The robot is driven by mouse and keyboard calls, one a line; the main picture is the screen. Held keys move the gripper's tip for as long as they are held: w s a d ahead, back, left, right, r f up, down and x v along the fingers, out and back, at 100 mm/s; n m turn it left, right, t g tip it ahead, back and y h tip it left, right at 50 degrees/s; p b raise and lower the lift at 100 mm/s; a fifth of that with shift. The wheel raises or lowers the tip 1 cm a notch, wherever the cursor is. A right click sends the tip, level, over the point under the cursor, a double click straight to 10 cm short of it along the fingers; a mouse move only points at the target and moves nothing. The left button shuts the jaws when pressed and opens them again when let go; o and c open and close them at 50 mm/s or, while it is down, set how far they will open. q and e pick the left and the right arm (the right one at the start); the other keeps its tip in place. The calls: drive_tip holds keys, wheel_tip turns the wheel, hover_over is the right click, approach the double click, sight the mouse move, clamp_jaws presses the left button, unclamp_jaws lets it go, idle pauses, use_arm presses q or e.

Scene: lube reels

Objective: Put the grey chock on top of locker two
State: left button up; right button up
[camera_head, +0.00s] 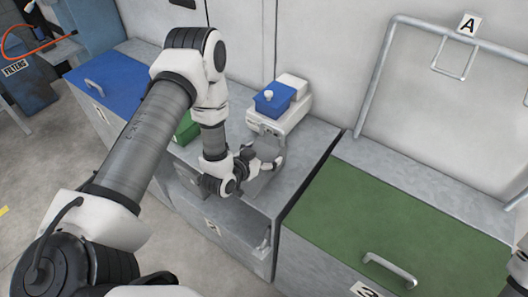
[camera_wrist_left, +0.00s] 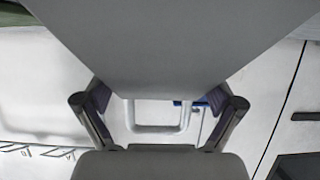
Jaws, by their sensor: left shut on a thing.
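My left gripper (camera_head: 262,163) is over the grey top of locker two (camera_head: 296,163), the middle locker, whose front carries a number label. I cannot tell whether the chock touches the locker top. My right gripper is not in view.
A white device (camera_head: 293,118) with a blue lidded box (camera_head: 272,99) stands at the back of locker two. A green item (camera_head: 187,128) is left of my forearm. Locker one (camera_head: 105,80) has a blue top, locker three (camera_head: 390,215) a green top with a handle (camera_head: 389,270).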

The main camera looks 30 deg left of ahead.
use_arm(q)
drive_tip(key=o, duration=1.5)
drive_tip(key=shift+c, duration=0.2)
drive_tip(key=shift+r, duration=0.2)
drive_tip(key=d+b+v, duration=0.1)
drive_tip(key=v, duration=1.1)
drive_tip(key=s+d+f+g, duration=0.3)
drive_tip(key=s+f+g, duration=0.3)
drive_tip(key=s+f, duration=0.2)
drive_tip(key=s+d+f+n+g, duration=0.1)
drive_tip(key=s+d+f+g, duration=0.1)
drive_tip(key=s+f+g, duration=0.5)
drive_tip(key=s, duration=0.4)
drive_tip(key=shift+d+f+y, duration=0.35)
drive_tip(key=shift+f+y, duration=0.05)
